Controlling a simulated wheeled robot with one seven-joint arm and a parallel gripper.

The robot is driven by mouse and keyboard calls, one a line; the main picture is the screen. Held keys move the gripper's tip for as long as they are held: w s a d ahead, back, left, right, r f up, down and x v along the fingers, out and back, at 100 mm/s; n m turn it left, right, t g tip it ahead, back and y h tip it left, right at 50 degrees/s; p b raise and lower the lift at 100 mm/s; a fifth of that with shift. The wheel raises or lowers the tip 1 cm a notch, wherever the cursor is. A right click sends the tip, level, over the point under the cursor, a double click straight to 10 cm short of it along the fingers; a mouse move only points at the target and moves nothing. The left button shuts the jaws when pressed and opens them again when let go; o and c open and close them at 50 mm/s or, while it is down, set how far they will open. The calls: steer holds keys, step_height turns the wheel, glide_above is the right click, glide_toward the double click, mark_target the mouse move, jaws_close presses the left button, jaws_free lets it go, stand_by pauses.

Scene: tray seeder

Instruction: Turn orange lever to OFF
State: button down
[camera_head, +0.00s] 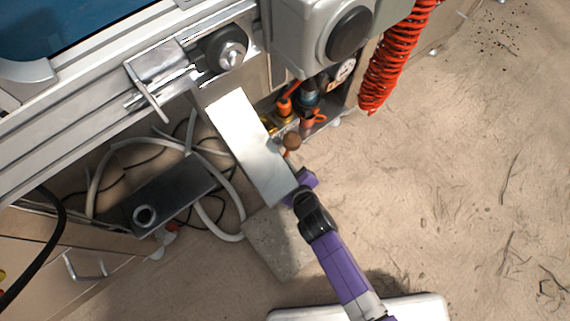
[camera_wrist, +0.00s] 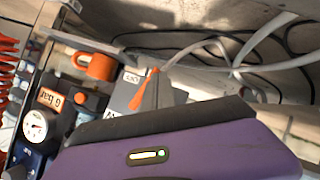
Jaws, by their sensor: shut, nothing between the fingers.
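The orange lever (camera_wrist: 143,91) shows in the wrist view as a thin tapered handle, just beyond the dark front edge of my gripper (camera_wrist: 165,118). A grey block with partly hidden lettering (camera_wrist: 122,96) stands beside it. In the head view my purple gripper (camera_head: 304,181) is low beside the valve group, near the lower end of a pale metal plate. Its fingertips are hard to make out there. It is shut and empty. Small orange parts (camera_head: 285,106) show in the valve group, but I cannot tell which is the lever. Contact with the lever cannot be told.
The pale plate (camera_head: 243,140), grey motor box (camera_head: 300,35) and red coiled hose (camera_head: 395,55) crowd the space. Sandy floor (camera_head: 480,160) is open at right.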

steer(key=shift+r+p, duration=0.8)
steer(key=shift+r, duration=0.05)
steer(key=shift+s, duration=0.1)
